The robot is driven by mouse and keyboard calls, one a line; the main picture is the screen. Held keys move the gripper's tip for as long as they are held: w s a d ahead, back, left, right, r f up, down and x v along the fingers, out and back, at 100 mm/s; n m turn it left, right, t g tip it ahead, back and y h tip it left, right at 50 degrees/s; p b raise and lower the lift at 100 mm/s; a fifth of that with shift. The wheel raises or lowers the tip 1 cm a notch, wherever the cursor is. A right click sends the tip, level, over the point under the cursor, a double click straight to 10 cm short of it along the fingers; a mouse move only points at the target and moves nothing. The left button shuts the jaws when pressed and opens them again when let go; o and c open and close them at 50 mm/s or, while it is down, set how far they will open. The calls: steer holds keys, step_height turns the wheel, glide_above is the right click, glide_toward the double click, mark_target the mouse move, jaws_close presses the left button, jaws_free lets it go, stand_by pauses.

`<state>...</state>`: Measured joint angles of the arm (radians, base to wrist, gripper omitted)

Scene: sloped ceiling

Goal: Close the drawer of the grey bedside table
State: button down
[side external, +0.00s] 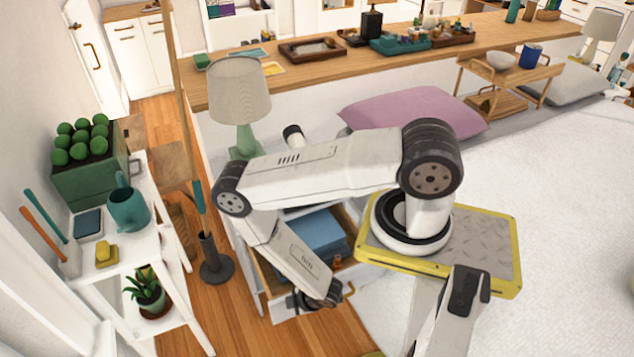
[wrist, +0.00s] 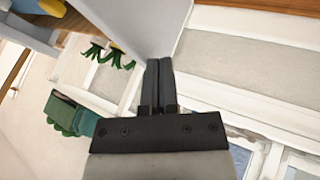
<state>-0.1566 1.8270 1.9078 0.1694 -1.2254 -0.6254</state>
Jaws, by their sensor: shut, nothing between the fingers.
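The grey bedside table's drawer stands open in the side external view, with its pale front (side external: 284,308) pulled out toward the floor and a brass handle (side external: 349,289) at its right. A blue box (side external: 312,233) lies inside it. The table's top is mostly hidden behind my arm. My gripper is low by the drawer front, and its fingertips are hard to make out there. In the wrist view my gripper (wrist: 158,62) is shut and empty, its fingertips over the lower edge of a pale grey panel (wrist: 135,25), likely the drawer front. I cannot tell whether they touch.
A white shelf (side external: 128,258) with a green planter (side external: 90,178), teal watering can (side external: 127,207) and potted plant (side external: 148,292) stands left. A dark stand (side external: 214,262) is between shelf and table. A lamp (side external: 239,92) stands behind my arm. The bed (side external: 560,190) fills the right.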

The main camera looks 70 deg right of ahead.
steer(key=shift+w+d, duration=0.15)
steer(key=w+d, duration=1.5)
steer(key=shift+w+d, duration=0.3)
steer(key=shift+s+a, duration=0.1)
stand_by(0.5)
steer(key=s+a+r, duration=0.1)
steer(key=s+r, duration=0.1)
steer(key=s+a+r, duration=0.1)
steer(key=s+r, duration=0.1)
steer(key=s+a+r, duration=0.1)
steer(key=s+r, duration=0.1)
steer(key=s, duration=0.1)
steer(key=shift+v, duration=1.3)
